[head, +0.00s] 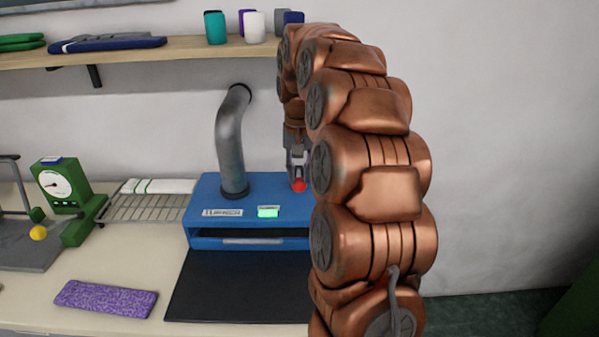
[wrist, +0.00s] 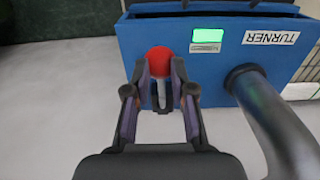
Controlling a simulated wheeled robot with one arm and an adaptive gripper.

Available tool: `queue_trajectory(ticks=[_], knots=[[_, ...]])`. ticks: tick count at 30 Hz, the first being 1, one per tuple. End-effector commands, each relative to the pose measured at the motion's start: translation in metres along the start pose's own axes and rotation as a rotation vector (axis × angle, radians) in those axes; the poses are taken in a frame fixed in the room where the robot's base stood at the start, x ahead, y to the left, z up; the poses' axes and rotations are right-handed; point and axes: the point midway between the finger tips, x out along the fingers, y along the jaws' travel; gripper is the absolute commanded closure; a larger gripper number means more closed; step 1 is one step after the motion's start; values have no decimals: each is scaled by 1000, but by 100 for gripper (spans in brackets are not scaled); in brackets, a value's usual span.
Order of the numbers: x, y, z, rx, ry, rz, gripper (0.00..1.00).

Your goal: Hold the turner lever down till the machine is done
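The turner (head: 270,190) is a blue box with a grey bent pipe (head: 230,145) on top, a "TURNER" label and a lit green display (head: 268,212). Its lever has a red knob (head: 299,185) at the box's right side. In the wrist view the red knob (wrist: 159,61) lies at the fingertips, and the green display (wrist: 208,36) is lit. My gripper (head: 297,160) points down over the knob. In the wrist view my gripper (wrist: 159,75) has its fingers on either side of the lever, with a gap between them. Whether they touch the knob is unclear.
A black mat (head: 235,287) lies in front of the turner. A purple knitted piece (head: 105,298) lies on the table. A wire rack (head: 148,207) with white cloth and a green dial scale (head: 62,187) stand to the left. A shelf (head: 140,53) with yarn cones is above.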

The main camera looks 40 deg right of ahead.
Motion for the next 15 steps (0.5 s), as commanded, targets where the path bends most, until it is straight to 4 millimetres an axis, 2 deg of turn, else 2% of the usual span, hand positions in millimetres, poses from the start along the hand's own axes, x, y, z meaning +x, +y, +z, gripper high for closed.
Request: queue_trajectory(ticks=[15], knots=[[-35, 0, 0, 0, 2, 0, 77]])
